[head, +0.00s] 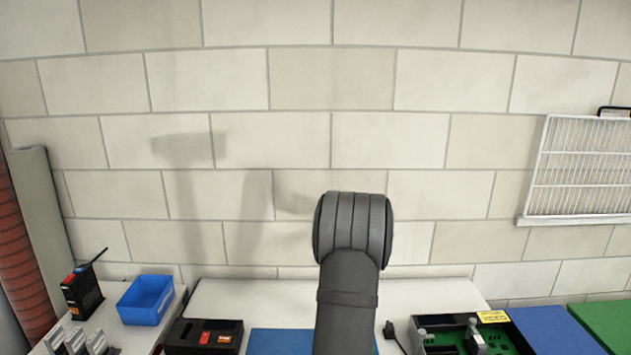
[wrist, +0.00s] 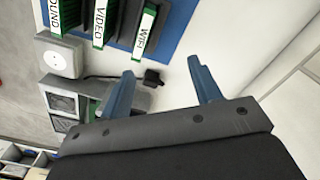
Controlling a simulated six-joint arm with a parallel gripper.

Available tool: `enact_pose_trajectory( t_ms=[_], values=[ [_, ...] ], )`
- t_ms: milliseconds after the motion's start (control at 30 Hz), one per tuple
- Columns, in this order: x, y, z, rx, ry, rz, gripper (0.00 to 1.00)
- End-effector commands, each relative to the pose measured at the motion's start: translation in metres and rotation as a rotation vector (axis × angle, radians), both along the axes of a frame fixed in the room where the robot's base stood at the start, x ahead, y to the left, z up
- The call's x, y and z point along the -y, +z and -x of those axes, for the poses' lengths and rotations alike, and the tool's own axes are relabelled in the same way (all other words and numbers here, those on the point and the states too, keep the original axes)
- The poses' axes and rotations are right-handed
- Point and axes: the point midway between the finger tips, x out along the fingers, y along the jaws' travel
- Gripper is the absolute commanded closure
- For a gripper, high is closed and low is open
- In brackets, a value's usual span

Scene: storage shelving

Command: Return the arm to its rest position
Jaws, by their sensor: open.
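My gripper (wrist: 163,84) shows in the wrist view as two blue fingers set wide apart, with nothing held between them. A small black plug (wrist: 153,78) on a cable lies on the white surface beyond the fingers and appears between them. In the head view my dark grey arm (head: 350,240) rises from the bottom centre in front of the tiled wall. My gripper cannot be made out in the head view.
A blue bin (head: 146,300) and a black radio-like device (head: 82,292) stand at the left. A green-and-black case (head: 460,335) sits at the right. Labelled green cards (wrist: 147,27) lie on a blue mat (wrist: 180,22). A white wire rack (head: 580,165) hangs on the wall.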

Motion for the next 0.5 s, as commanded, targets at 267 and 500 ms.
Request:
enact_pose_trajectory(
  t_ms=[267,500],
  values=[
    [-0.050,0.017,0.023,0.000,0.272,0.000,0.42],
    [-0.065,0.022,0.058,-0.002,0.422,0.000,0.42]
  ],
)
